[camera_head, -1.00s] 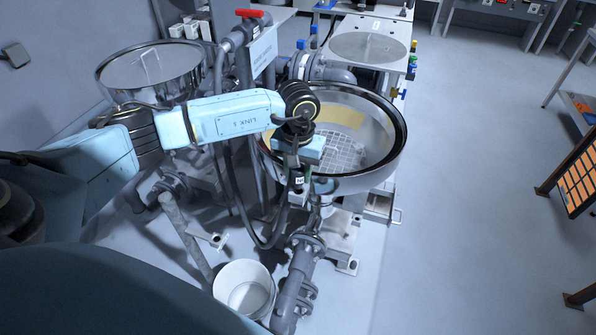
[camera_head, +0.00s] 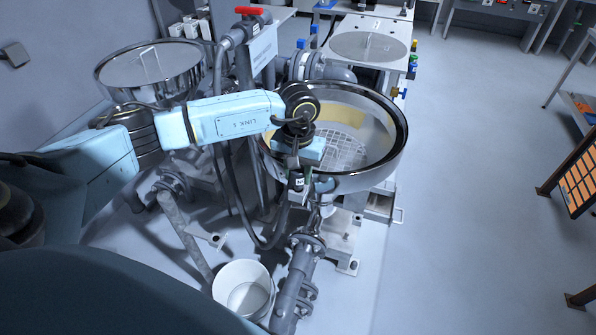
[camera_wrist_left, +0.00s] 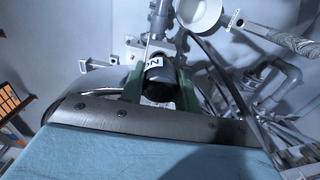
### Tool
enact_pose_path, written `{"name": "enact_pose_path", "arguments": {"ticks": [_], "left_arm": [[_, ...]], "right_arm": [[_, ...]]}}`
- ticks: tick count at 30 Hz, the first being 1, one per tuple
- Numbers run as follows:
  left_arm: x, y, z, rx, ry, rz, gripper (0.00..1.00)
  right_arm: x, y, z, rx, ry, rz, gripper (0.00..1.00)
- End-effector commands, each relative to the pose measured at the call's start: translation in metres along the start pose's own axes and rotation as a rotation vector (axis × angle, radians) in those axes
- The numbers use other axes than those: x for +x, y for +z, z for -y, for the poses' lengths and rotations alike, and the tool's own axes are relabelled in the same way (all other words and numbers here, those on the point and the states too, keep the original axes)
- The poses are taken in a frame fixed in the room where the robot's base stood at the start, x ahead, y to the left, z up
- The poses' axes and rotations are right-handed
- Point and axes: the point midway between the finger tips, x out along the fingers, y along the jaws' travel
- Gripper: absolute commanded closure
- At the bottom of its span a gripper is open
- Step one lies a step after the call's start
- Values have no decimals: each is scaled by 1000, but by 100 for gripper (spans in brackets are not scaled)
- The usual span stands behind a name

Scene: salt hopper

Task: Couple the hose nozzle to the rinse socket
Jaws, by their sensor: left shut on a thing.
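My left gripper (camera_head: 298,193) hangs at the front of the large round steel hopper (camera_head: 385,165), just outside its rim. In the left wrist view its two green fingers (camera_wrist_left: 157,88) are shut on a black cylinder with a white label, the hose nozzle (camera_wrist_left: 158,82). In the head view the nozzle (camera_head: 297,181) is small and partly hidden by my wrist. A dark hose (camera_head: 238,205) loops down below the gripper. The rinse socket cannot be told apart for sure among the fittings below the hopper. My right gripper is in neither view.
A flanged grey pipe (camera_head: 296,275) runs down just below the gripper, beside a white bucket (camera_head: 243,267). A second steel bowl (camera_head: 150,95) stands behind my forearm. A red-handled valve (camera_head: 249,11) stands behind.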

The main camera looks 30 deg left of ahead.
Motion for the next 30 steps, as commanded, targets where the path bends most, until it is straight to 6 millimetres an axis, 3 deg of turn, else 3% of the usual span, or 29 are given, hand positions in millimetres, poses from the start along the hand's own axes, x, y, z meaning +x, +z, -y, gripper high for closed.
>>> {"name": "enact_pose_path", "arguments": {"ticks": [30], "left_arm": [[21,0,0,0,0,0,100]], "right_arm": [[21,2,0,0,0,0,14]]}}
